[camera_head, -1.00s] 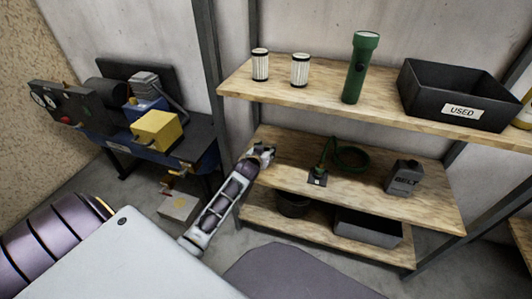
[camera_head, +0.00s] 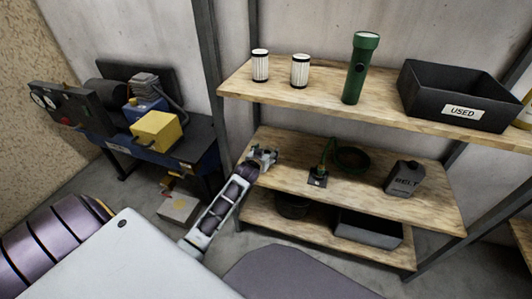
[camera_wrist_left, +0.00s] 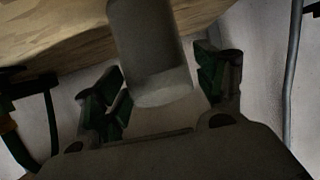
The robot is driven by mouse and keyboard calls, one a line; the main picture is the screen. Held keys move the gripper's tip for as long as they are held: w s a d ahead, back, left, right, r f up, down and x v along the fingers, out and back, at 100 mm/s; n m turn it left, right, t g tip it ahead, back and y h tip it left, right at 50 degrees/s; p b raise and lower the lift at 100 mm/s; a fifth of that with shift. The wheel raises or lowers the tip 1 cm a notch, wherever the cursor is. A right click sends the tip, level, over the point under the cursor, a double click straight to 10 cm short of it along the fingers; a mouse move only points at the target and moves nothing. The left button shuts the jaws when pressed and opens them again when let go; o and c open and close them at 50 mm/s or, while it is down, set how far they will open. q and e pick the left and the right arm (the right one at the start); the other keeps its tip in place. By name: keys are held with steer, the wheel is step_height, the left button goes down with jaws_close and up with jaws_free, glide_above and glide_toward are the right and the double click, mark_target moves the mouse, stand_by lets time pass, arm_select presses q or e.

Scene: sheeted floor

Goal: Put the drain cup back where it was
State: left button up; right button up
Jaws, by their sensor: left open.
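My left gripper (camera_head: 263,157) is at the left end of the middle wooden shelf (camera_head: 370,202). In the left wrist view the gripper (camera_wrist_left: 160,90) is open, with its dark green finger pads apart. A plain grey cylinder, apparently the drain cup (camera_wrist_left: 150,50), shows between the fingers, with a gap visible on its left side. Whether a finger touches it on the right I cannot tell. In the head view I cannot make the cup out clearly from the gripper. My right gripper is not in view.
The upper shelf holds two white filters, a green flashlight (camera_head: 360,70) and a USED bin (camera_head: 455,95). A workbench (camera_head: 185,150) stands left.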

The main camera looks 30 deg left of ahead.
arm_select(q)
steer(key=shift+s+r, duration=0.1)
steer(key=shift+r, duration=0.05)
steer(key=shift+s+d+r, duration=0.1)
steer(key=shift+s+r, duration=0.05)
steer(key=shift+s, duration=0.25)
steer(key=shift+p+v, duration=0.55)
steer(key=shift+v, duration=0.55)
steer(key=shift+p+v, duration=0.3)
steer(key=shift+v, duration=0.9)
steer(key=p+v, duration=0.1)
steer(key=v, duration=0.5)
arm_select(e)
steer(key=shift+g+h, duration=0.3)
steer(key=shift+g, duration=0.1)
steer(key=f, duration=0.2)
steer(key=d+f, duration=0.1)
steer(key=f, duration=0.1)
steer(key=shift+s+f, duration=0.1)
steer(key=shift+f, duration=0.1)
arm_select(q)
steer(key=shift+s, duration=0.1)
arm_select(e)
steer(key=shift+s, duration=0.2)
arm_select(q)
steer(key=shift+d, duration=0.1)
